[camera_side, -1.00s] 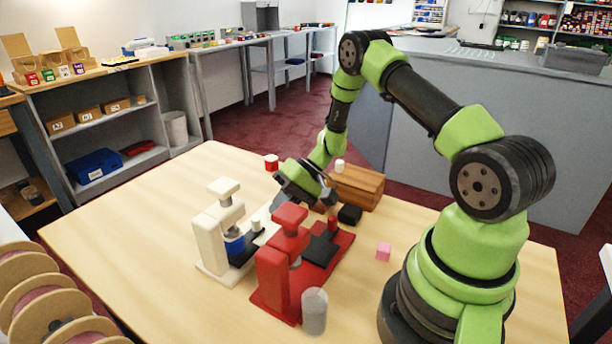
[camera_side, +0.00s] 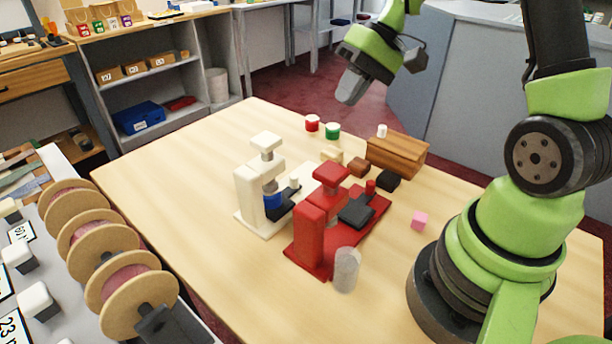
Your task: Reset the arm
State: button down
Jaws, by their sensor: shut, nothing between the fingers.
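My gripper (camera_side: 350,88) is raised above the far side of the wooden table (camera_side: 190,180), at the upper middle of the side view. Its fingers point down and to the left. It is shut with nothing held and is clear of everything on the table. My green and black arm rises at the right, and its upper part runs out of the top of the frame.
A white press (camera_side: 257,195) and a red press (camera_side: 312,235) stand mid-table, with a grey cylinder (camera_side: 346,270) in front.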

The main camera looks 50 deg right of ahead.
jog(key=s+a+r+t+h, duration=0.4)
jog(key=s+a+r, duration=0.7)
jog(key=s, duration=0.3)
jog(key=shift+s, duration=0.25)
